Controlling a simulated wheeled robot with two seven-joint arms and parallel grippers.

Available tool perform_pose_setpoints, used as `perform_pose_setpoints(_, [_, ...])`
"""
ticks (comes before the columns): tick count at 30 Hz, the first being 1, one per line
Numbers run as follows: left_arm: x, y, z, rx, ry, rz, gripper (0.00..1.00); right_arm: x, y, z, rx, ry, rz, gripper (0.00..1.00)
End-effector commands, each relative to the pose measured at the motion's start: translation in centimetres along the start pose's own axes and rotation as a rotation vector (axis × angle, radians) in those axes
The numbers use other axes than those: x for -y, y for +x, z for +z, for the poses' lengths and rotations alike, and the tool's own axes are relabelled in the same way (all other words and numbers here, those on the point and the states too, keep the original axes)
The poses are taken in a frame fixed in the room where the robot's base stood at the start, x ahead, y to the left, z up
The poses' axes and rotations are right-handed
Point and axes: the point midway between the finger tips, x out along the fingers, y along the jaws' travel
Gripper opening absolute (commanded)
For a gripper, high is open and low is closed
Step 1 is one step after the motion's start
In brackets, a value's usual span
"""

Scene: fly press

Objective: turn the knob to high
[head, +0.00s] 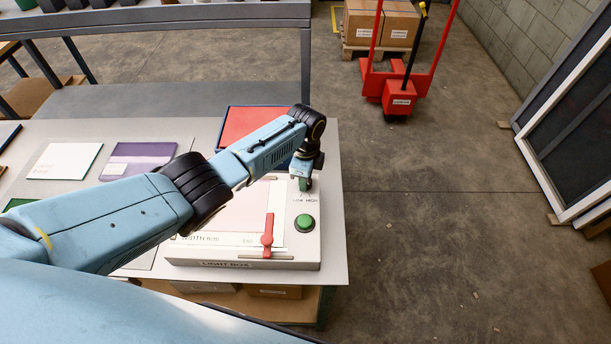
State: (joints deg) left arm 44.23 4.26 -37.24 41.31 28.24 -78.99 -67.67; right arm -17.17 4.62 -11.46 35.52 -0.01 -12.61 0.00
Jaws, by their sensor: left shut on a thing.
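The light box (190,253) is a pale box with a "LIGHT BOX" label on its front, lying on the grey table. A LOW / HIGH scale (305,199) is printed near its right edge. My left gripper (304,184) reaches down just behind this scale and is shut on the knob there. The gripper and wrist hide the knob almost wholly, so I cannot tell where it points. My right gripper is not in view.
A green button (305,223) sits just in front of the scale. A red slider (267,236) stands left of it. A red panel (247,122) lies behind the box.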

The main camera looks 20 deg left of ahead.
Motion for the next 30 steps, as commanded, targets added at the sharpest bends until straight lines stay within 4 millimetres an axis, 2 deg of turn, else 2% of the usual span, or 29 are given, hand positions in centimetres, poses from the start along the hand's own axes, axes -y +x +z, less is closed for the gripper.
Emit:
perform_pose_setpoints(6, [0.1, -0.1, 0.1, 0.001, -0.003, -0.003, 0.09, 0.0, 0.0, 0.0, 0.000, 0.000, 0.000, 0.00])
perform_pose_setpoints(7, [0.1, -0.1, 0.1, 0.001, -0.003, -0.003, 0.35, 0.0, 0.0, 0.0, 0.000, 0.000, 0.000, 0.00])
perform_pose_setpoints(11, [0.1, -0.1, 0.1, 0.000, -0.002, -0.002, 0.53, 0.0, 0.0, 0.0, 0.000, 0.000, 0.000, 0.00])
perform_pose_setpoints(22, [0.1, -0.5, 0.0, 0.000, 0.000, -0.001, 0.53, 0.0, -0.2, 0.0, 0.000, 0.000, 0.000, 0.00])
perform_pose_setpoints(26, [0.1, -2.0, 0.0, -0.001, 0.001, -0.004, 0.53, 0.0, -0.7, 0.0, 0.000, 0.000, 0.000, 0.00])
perform_pose_setpoints(30, [0.2, -4.8, 0.0, -0.002, 0.001, -0.006, 0.53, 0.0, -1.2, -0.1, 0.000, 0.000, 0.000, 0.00])
